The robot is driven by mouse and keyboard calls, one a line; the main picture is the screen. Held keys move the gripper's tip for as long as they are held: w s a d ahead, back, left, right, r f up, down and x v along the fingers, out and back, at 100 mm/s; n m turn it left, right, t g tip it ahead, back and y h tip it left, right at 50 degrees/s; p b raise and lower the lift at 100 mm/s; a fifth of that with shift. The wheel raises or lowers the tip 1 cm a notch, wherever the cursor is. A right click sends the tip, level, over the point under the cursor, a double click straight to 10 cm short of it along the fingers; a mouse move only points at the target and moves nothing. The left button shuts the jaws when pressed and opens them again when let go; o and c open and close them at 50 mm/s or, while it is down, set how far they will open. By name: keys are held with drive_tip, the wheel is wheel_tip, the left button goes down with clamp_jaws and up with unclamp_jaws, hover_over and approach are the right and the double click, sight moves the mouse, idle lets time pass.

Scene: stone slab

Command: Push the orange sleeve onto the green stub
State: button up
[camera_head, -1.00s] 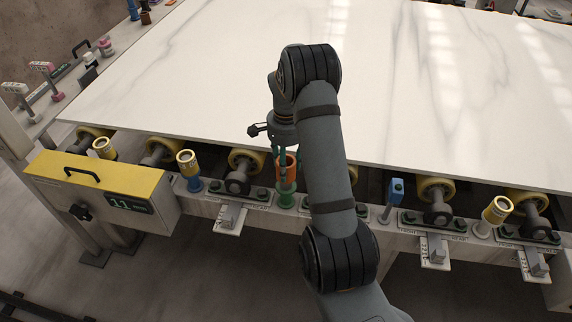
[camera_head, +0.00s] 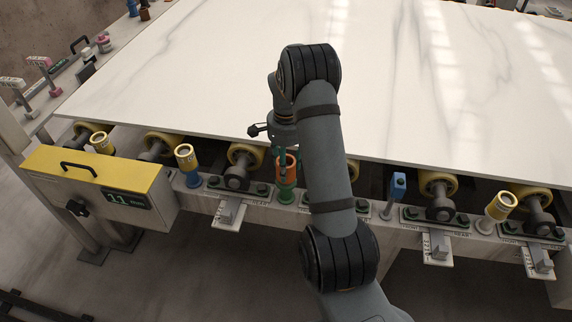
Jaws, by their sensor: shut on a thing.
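The orange sleeve (camera_head: 291,171) is upright near the middle of the front rail, partly hidden by my gripper. My gripper (camera_head: 284,166) points down and is shut on the sleeve. The green stub (camera_head: 286,194) stands on the rail directly below, and its wide base shows. The sleeve is lined up over the stub, and little or no gap shows between them. My fingers hide part of the sleeve's lower edge, so I cannot tell how far it sits over the stub.
A yellow sleeve on a blue base (camera_head: 187,165) stands to the left. A blue-topped post (camera_head: 397,187) and a yellow sleeve on a pale base (camera_head: 497,208) stand to the right. The white marble slab (camera_head: 420,80) lies behind on rollers. A yellow-topped box (camera_head: 95,180) is at left.

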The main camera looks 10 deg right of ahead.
drive_tip(key=shift+f+b, duration=0.85)
drive_tip(key=shift+f, duration=0.15)
drive_tip(key=o, duration=1.3)
wheel_tip(320, 180, up, 12)
wheel_tip(320, 180, down, 12)
drive_tip(key=shift+r+p, duration=0.4)
drive_tip(key=shift+f, duration=0.1)
idle(0.3)
